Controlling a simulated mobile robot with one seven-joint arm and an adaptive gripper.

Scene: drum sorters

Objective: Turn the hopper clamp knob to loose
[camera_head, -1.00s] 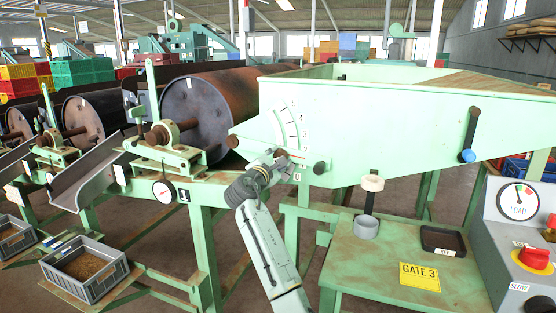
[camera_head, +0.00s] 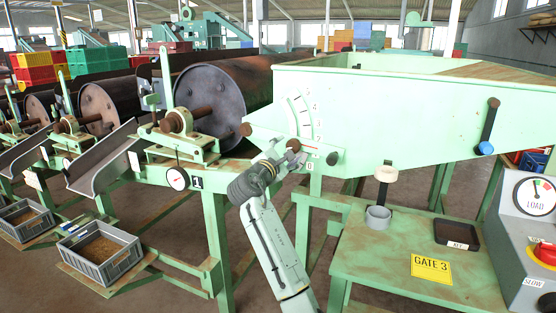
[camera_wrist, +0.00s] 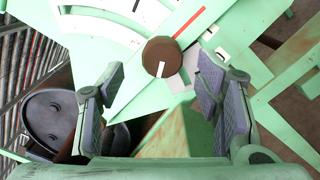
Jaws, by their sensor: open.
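The clamp knob is a round brown knob with a white mark on its face; in the wrist view it (camera_wrist: 161,52) lies ahead, between and just beyond my fingertips. The white mark points down and slightly left there. In the head view the knob (camera_head: 293,145) is small and partly covered by my gripper (camera_head: 283,158), on the front of the green hopper (camera_head: 400,105). In the wrist view my gripper (camera_wrist: 160,82) is open and empty, with one grey pad on each side. I see no contact with the knob.
A green bar with a red line crosses behind the knob, by a white numbered scale (camera_head: 300,113). A dark knob (camera_head: 333,158) sits close to the right. A rusty drum (camera_head: 215,105) stands left. The green table (camera_head: 360,262) bears a grey cup (camera_head: 378,217) and black tray (camera_head: 458,233).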

